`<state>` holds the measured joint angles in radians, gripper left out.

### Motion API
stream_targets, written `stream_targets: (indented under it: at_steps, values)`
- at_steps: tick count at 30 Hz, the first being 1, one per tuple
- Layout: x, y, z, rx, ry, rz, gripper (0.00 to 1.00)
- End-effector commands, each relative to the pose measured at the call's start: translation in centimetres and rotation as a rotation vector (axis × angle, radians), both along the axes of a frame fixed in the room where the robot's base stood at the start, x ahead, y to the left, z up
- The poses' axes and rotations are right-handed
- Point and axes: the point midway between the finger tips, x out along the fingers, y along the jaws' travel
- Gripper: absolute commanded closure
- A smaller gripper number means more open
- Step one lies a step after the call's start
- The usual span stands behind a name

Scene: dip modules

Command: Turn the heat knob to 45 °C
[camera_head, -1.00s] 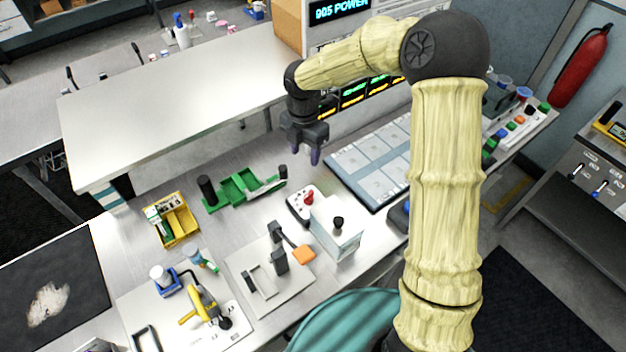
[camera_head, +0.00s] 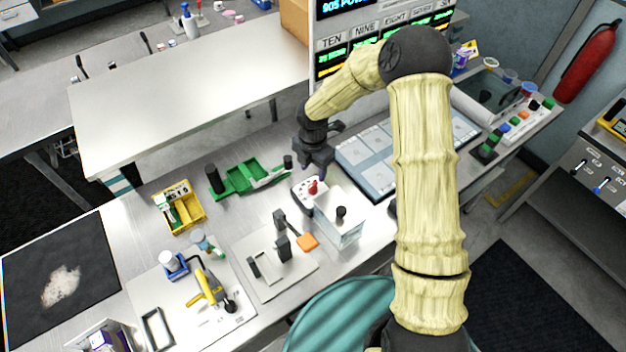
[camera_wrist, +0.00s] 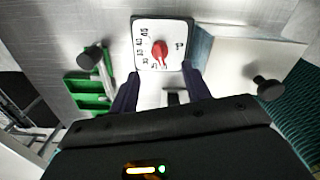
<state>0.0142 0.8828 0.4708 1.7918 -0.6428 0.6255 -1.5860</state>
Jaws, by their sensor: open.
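The heat knob (camera_head: 313,187) is a red knob on a small white dial panel (camera_head: 300,194) lying on the bench. In the wrist view the red knob (camera_wrist: 160,50) sits at the middle of the white panel (camera_wrist: 147,28), with printed marks around it that are too blurred to read surely. My gripper (camera_head: 318,172) is above and just behind the panel in the head view. In the wrist view my gripper (camera_wrist: 160,80) is open, with its two dark fingers apart below the knob and nothing between them. The knob is not gripped.
A white box with a black knob (camera_head: 341,211) stands right beside the dial panel. A green tray (camera_head: 240,178) and a yellow bin (camera_head: 180,208) are to the left.

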Motion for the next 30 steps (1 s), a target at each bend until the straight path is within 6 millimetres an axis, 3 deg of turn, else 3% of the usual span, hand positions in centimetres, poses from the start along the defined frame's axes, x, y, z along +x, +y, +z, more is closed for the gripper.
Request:
stream_targets:
  at_steps: [12,23,24,30]
  values:
    - [0.0,-0.1,-6.3,0.0,0.001,-0.001,0.52]
    - [0.0,-0.2,-7.2,0.0,-0.001,-0.002,0.52]
    - [0.0,-0.2,-7.2,0.0,-0.001,-0.002,0.54]
    - [0.0,-0.2,-7.1,-0.001,-0.001,-0.002,0.93]
